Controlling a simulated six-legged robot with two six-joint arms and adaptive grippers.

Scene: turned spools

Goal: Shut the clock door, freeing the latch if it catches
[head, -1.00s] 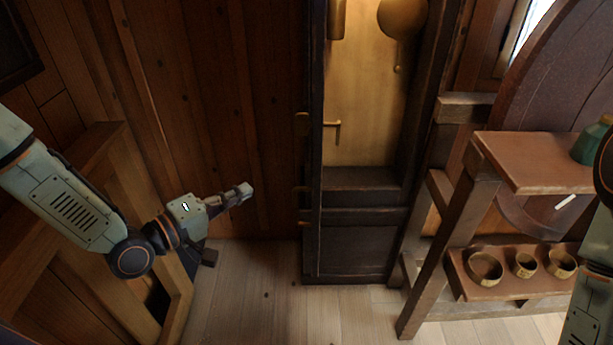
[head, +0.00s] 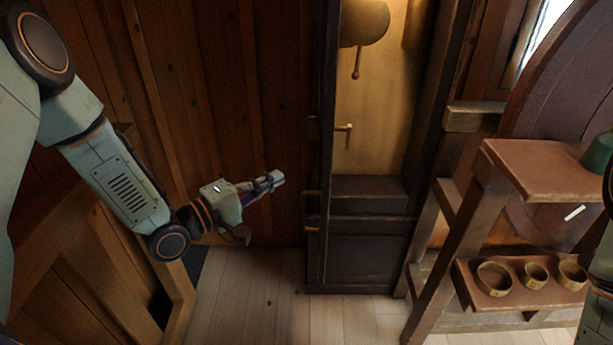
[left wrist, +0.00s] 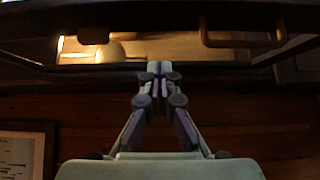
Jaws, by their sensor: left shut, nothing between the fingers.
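The tall dark wooden clock case (head: 360,260) stands in the middle of the head view, its pale inside open to view. A brass pendulum bob (head: 364,22) hangs in it. The narrow dark clock door (head: 326,160) seems to stand open, nearly edge-on, at the case's left side. A small brass latch or handle (head: 344,128) shows beside it. My left gripper (head: 277,180) is shut and empty, left of the door and apart from it. In the left wrist view its fingertips (left wrist: 159,70) point toward a dark frame with a brass U-shaped handle (left wrist: 242,40). My right gripper is out of view.
A wooden bench (head: 530,170) stands right of the clock, with a green object (head: 598,155) on top and several brass rings on its lower shelf (head: 520,303). A wooden frame (head: 175,275) stands at the left. Pale floor (head: 250,300) before the clock is clear.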

